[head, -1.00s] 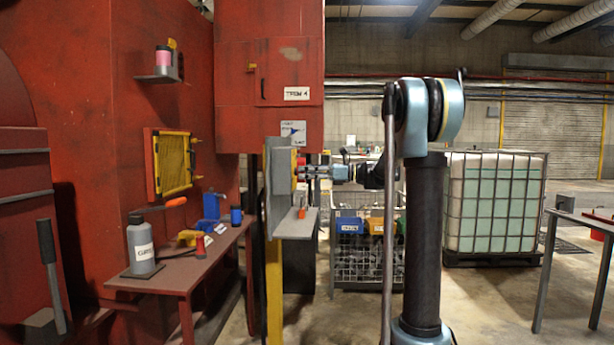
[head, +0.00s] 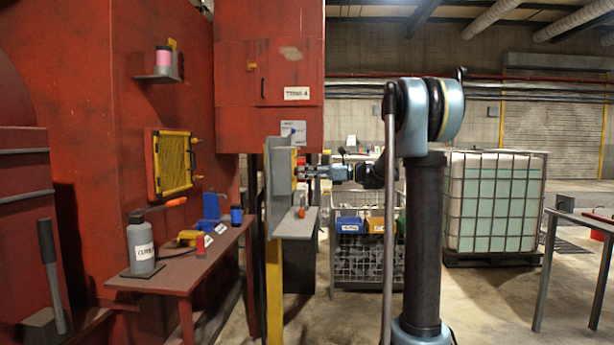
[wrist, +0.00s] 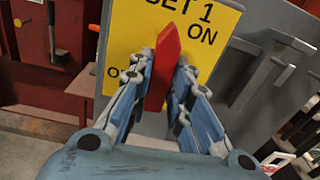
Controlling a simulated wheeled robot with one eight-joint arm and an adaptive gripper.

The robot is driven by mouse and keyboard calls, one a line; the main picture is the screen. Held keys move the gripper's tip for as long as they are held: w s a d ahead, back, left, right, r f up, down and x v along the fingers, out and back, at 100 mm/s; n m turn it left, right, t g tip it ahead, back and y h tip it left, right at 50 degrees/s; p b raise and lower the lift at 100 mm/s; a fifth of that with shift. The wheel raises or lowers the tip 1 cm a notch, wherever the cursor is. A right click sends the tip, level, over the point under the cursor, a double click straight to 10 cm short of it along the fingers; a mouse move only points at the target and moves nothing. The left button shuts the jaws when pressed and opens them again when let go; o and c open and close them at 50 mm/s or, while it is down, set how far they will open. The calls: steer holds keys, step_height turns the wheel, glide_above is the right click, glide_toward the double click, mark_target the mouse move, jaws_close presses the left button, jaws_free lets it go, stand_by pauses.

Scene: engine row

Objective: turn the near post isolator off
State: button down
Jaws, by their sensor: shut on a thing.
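The near post isolator has a yellow plate (wrist: 135,32) lettered "SET 1", with "ON" at the upper right and a partly hidden word starting with "O" at the lower left. Its red handle (wrist: 167,48) points nearly straight up in the wrist view, leaning slightly right. My gripper (wrist: 165,75) has its fingers closed on both sides of the handle. In the head view the yellow plate (head: 294,168) shows edge-on on a grey panel, and my gripper (head: 307,172) reaches it from the right.
The grey panel (head: 276,190) stands on a yellow post (head: 274,290) with a small shelf (head: 297,224) below the isolator. A red bench (head: 170,280) with a bottle and tools is at left. A wire basket (head: 368,260) stands behind.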

steer(key=shift+f+n, duration=0.1)
steer(key=shift+n, duration=8.5)
steer(key=c, duration=1.5)
jaws_free()
steer(key=shift+d, duration=0.1)
steer(key=d, duration=1.1)
steer(key=shift+s+d, duration=0.35)
steer(key=shift+d, duration=0.05)
